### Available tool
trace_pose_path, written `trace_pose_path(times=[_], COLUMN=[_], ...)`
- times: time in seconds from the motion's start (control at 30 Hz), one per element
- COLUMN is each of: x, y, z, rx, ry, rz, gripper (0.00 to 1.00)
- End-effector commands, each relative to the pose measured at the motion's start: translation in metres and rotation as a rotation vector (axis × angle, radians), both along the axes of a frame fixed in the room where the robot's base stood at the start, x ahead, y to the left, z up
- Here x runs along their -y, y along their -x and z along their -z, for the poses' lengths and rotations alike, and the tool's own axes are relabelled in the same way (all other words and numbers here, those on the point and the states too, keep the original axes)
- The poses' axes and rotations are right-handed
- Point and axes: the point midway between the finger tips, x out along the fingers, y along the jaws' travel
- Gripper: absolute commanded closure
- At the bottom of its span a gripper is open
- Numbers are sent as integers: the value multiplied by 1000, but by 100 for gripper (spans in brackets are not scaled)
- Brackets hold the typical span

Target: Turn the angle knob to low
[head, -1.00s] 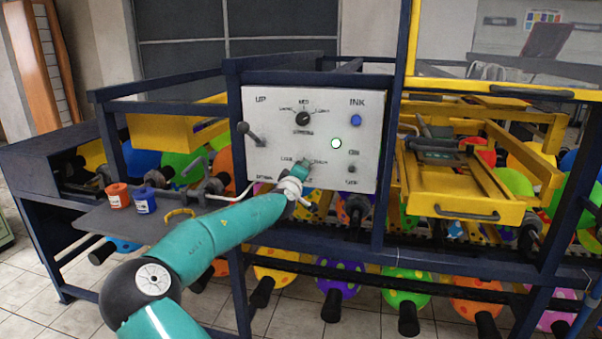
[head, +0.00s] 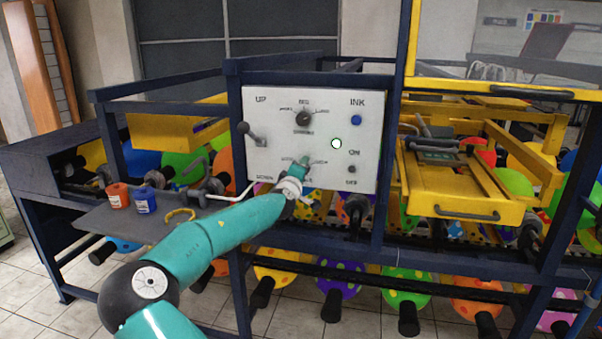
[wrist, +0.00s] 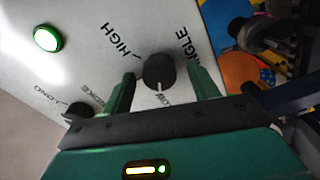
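The angle knob (wrist: 159,72) is a round black knob on the white control panel (head: 270,110). In the wrist view, "HIGH" is printed to its left, "ANGLE" to its right and a partly hidden "LOW" below it. Its white mark points down in that view, toward the "LOW" print. My gripper (wrist: 161,76) is open, with one green finger on each side of the knob and a visible gap on both sides. In the head view my gripper (head: 301,168) is at the lower middle of the panel and hides the knob.
A second black knob (head: 303,118) sits higher on the panel. A lever (head: 250,133) is at its left, a blue button (head: 356,119) and a lit green-rimmed button (head: 336,143) at its right. A small switch (head: 351,169) is below them. Dark blue frame posts flank the panel.

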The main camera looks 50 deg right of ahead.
Motion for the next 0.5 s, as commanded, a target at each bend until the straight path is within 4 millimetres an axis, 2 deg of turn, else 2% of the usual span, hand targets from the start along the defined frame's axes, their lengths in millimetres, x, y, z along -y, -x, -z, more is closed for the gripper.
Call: trace_pose_path(times=[0.3,0.5], x=[-2,-24], y=[1,9], z=[0,0], rx=[1,2], ry=[-1,-2], rz=[1,-1], gripper=[41,41])
